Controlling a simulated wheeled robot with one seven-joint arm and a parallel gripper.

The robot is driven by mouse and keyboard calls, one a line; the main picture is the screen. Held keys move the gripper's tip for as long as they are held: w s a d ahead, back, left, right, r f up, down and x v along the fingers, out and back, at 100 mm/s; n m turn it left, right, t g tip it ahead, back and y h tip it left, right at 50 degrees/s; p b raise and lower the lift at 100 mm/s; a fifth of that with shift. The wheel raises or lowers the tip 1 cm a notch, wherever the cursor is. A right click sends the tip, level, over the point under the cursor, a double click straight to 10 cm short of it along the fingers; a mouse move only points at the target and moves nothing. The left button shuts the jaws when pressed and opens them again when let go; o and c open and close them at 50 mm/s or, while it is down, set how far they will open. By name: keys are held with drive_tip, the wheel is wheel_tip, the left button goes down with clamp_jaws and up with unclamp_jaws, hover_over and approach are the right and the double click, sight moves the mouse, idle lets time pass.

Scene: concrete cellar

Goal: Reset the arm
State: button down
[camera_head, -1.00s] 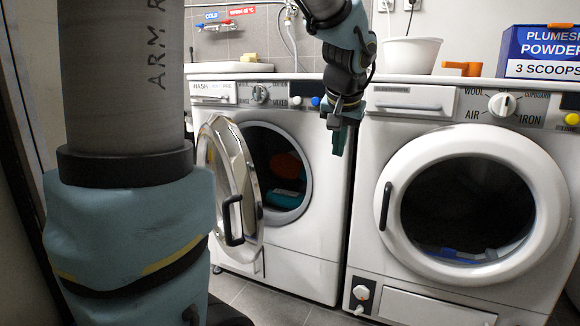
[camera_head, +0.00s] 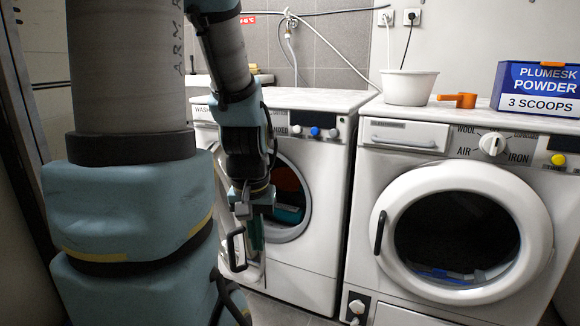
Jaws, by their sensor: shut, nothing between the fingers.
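My arm comes down from the top left, folded close to my body. My gripper (camera_head: 256,236) points downward in front of the left washing machine (camera_head: 318,238), near its open door. It is shut and holds nothing. The open door's black handle (camera_head: 236,250) shows just left of the gripper. My arm hides much of the door and part of the drum opening. Teal and orange-red items (camera_head: 288,212) show inside the drum.
The right machine (camera_head: 356,240) has its round door (camera_head: 545,235) shut, with dark contents behind the glass. On its top stand a white bowl (camera_head: 408,88), an orange scoop (camera_head: 458,100) and a blue powder box (camera_head: 540,90). A little floor shows below the left machine.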

wheel_tip(320, 180, up, 31)
drive_tip(key=p, duration=2.9)
